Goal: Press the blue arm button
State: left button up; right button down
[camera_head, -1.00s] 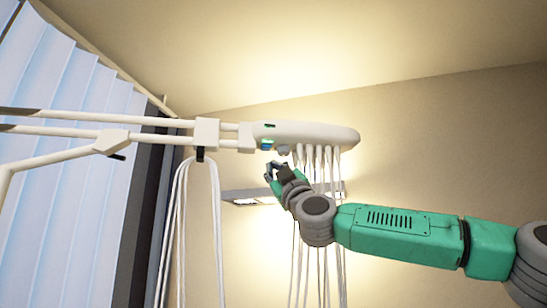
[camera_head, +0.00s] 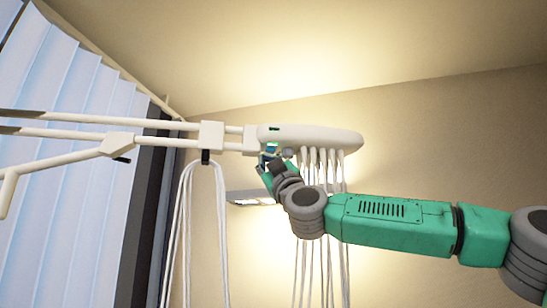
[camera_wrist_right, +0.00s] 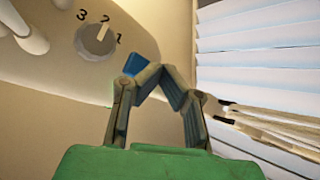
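The blue arm button (camera_wrist_right: 135,63) shows in the right wrist view on the underside of the pale arm head, just beyond my fingertips. In the head view, the blue patch (camera_head: 271,148) sits at the left underside of the white arm head (camera_head: 315,137). My right gripper (camera_head: 266,164) is right below it, its tips close to the patch. In the right wrist view, the fingers of my right gripper (camera_wrist_right: 160,73) bend inward and their tips meet, with nothing held. Whether they touch the button cannot be told. My left gripper is out of view.
A dial (camera_wrist_right: 99,39) marked 1, 2, 3 is beside the button. White cables (camera_head: 318,190) hang under the arm head, close to my right wrist. A wall shelf (camera_head: 245,196) is behind. Window blinds (camera_head: 60,140) fill the left.

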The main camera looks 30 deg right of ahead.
jog(key=shift+a+r+y, duration=0.15)
jog(key=shift+a+y, duration=0.15)
jog(key=shift+a, duration=0.05)
jog(key=shift+d+r, duration=0.1)
jog(key=shift+r, duration=0.1)
